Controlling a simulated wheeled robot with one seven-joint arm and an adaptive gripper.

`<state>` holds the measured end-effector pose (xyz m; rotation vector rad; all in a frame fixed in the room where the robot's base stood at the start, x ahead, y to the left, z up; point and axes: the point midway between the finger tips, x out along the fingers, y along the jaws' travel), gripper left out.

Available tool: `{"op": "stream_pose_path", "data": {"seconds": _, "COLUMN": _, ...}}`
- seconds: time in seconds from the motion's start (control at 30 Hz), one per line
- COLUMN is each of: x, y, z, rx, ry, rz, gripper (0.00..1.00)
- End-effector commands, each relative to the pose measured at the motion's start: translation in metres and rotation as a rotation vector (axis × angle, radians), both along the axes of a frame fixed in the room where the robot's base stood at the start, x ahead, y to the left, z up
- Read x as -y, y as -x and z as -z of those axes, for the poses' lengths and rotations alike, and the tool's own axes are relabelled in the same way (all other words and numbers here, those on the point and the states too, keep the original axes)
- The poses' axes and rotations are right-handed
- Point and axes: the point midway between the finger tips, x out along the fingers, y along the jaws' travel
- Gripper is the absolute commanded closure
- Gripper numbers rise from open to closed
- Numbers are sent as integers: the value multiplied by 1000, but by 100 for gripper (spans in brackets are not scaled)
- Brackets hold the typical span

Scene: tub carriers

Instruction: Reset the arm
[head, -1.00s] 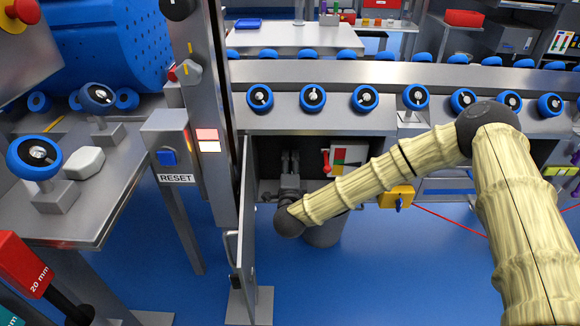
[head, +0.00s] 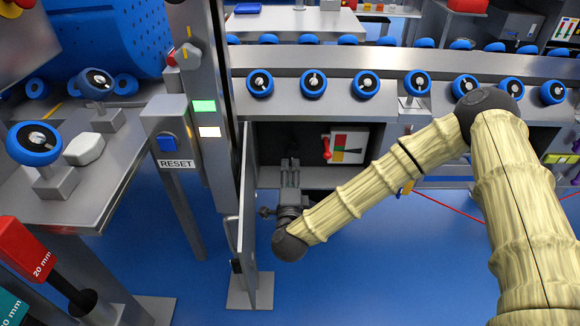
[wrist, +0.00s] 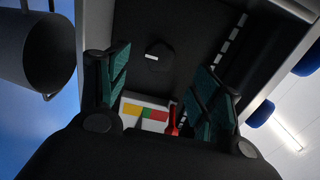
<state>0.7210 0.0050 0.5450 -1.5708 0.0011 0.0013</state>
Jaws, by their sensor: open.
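My gripper (head: 290,165) is open and empty in the head view. It points into the dark opening of a cabinet below the conveyor. The wrist view shows my gripper (wrist: 163,75) with both green-padded fingers spread and nothing between the tips. My tan-sleeved arm comes in from the right, its dark wrist low outside the opening. A panel with coloured patches (head: 350,145) and a red lever (head: 326,148) are inside the cabinet, to the right of my gripper. The red lever also shows in the wrist view (wrist: 173,119). A blue button on the RESET box (head: 167,143) stands to the left.
An open grey cabinet door (head: 247,225) stands close left of my wrist. A post (head: 202,100) with a green and a white light rises beside it. A conveyor (head: 380,62) with blue rollers runs above. Blue floor (head: 370,260) is free below my arm.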

Motion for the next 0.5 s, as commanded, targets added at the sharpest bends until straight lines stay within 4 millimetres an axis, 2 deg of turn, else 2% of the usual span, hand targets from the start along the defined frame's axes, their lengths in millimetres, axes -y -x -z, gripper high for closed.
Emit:
{"op": "stream_pose_path", "data": {"seconds": 0.17, "x": 0, "y": 11, "z": 0, "rx": 0, "ry": 0, "rz": 0, "gripper": 34}}
{"op": "stream_pose_path", "data": {"seconds": 0.5, "x": 0, "y": 12, "z": 0, "rx": 0, "ry": 0, "rz": 0, "gripper": 34}}
